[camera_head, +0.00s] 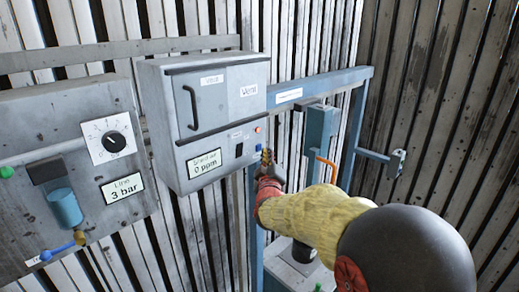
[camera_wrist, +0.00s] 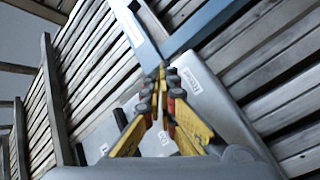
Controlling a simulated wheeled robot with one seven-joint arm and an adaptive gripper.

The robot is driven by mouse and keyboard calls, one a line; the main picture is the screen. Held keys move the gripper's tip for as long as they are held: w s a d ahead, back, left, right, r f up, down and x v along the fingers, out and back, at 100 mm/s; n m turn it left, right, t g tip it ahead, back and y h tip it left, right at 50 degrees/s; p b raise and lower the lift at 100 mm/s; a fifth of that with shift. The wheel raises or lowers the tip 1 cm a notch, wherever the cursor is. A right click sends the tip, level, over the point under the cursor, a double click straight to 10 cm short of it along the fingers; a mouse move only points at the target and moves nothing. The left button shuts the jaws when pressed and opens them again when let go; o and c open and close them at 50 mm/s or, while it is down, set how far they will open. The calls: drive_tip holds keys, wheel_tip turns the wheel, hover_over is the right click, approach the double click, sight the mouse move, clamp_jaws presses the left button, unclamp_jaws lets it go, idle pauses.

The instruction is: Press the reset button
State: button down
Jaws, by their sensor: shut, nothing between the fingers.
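The grey box (camera_head: 215,100) on the wall has a door with a handle, a display reading "0 ppm" and a label "Vent". On the lower right of its front are a small orange-red round piece (camera_head: 257,130), a blue button-like piece (camera_head: 258,148) and a dark switch (camera_head: 239,150). I cannot read which is the reset button. My gripper (camera_head: 267,157) is shut and empty, at the box's lower right edge close to the blue piece. Whether it touches is unclear. In the wrist view the yellow fingers (camera_wrist: 164,73) meet at their tips, in front of the box (camera_wrist: 205,95).
A panel (camera_head: 55,170) at left carries a dial (camera_head: 114,142), a "3 bar" display, a blue cylinder (camera_head: 65,207) and a blue lever with a yellow end. A blue frame (camera_head: 330,80) with a post (camera_head: 320,140) stands right of the box. Slatted walls surround everything.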

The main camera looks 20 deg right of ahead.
drive_tip(key=shift+w, duration=0.1)
drive_tip(key=shift+w+a, duration=0.15)
drive_tip(key=shift+w, duration=0.15)
drive_tip(key=shift+w+a, duration=0.15)
drive_tip(key=shift+w, duration=0.25)
idle(0.9)
drive_tip(key=shift+s+b, duration=0.15)
drive_tip(key=shift+b, duration=0.2)
drive_tip(key=shift+s+d+b, duration=0.3)
drive_tip(key=shift+s+b, duration=0.05)
drive_tip(key=shift+s, duration=0.35)
drive_tip(key=s, duration=0.1)
drive_tip(key=s+d+b, duration=0.1)
drive_tip(key=s, duration=0.1)
drive_tip(key=s+b, duration=0.1)
drive_tip(key=shift+s+d, duration=0.35)
idle(0.7)
